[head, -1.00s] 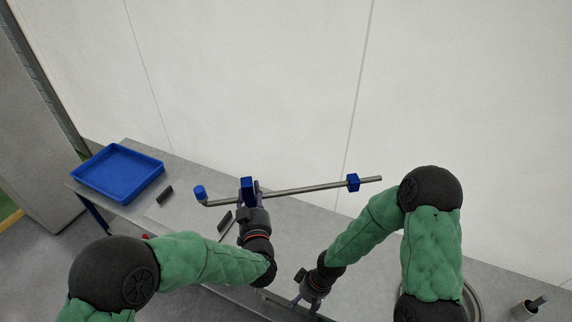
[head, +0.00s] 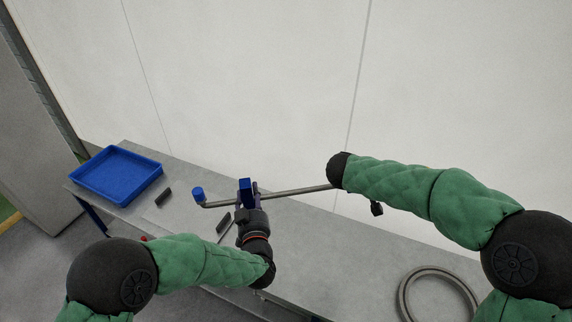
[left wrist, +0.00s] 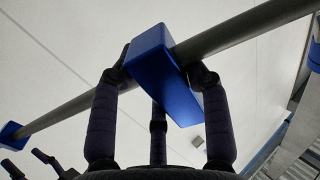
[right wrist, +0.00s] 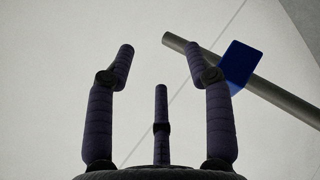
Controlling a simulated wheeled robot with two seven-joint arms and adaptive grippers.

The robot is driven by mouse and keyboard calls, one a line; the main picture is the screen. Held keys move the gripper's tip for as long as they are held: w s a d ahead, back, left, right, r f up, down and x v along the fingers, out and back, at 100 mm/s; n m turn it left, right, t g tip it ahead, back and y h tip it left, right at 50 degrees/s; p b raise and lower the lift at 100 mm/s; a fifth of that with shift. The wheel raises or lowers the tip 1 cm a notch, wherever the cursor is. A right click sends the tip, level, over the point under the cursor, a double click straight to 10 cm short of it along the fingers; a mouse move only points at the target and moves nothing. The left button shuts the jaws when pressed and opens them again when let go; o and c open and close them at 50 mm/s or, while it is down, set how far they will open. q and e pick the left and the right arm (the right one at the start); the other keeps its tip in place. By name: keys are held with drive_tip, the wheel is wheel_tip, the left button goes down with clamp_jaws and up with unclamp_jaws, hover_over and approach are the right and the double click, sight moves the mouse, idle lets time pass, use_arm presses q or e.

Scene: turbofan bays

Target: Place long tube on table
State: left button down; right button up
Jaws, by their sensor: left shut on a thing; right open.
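The long tube (head: 285,193) is a thin grey metal pipe held above the table (head: 330,245). My left gripper (head: 247,192) is shut on a blue block on the tube; this block (left wrist: 165,75) shows between its fingers in the left wrist view. The tube's right part is hidden behind my right arm in the head view. My right gripper (right wrist: 160,60) is open and empty; its right finger is close to the tube's free end (right wrist: 185,45) and second blue block (right wrist: 238,65). Contact is unclear.
A blue tray (head: 117,175) sits at the table's left end. Dark small parts (head: 163,197) (head: 224,222) lie near it. A grey ring (head: 437,290) lies at the right. A pale wall (head: 250,80) stands behind the table. The table's middle is mostly clear.

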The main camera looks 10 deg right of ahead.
drive_tip(key=w+d+r+m+t+h, duration=0.1)
drive_tip(key=w+d+r+t+h, duration=0.15)
drive_tip(key=r, duration=1.15)
drive_tip(key=w+d+r+t+h, duration=0.15)
drive_tip(key=d+r, duration=0.25)
drive_tip(key=r, duration=1)
use_arm(q)
drive_tip(key=shift+r, duration=0.1)
drive_tip(key=shift+w, duration=0.1)
use_arm(e)
drive_tip(key=m+g+y, duration=1)
drive_tip(key=m+y, duration=0.2)
drive_tip(key=m, duration=1.1)
hover_over(286, 194)
wheel_tip(286, 194, down, 23)
wheel_tip(286, 194, down, 12)
drive_tip(key=shift+w+r, duration=0.1)
drive_tip(key=shift+r, duration=0.1)
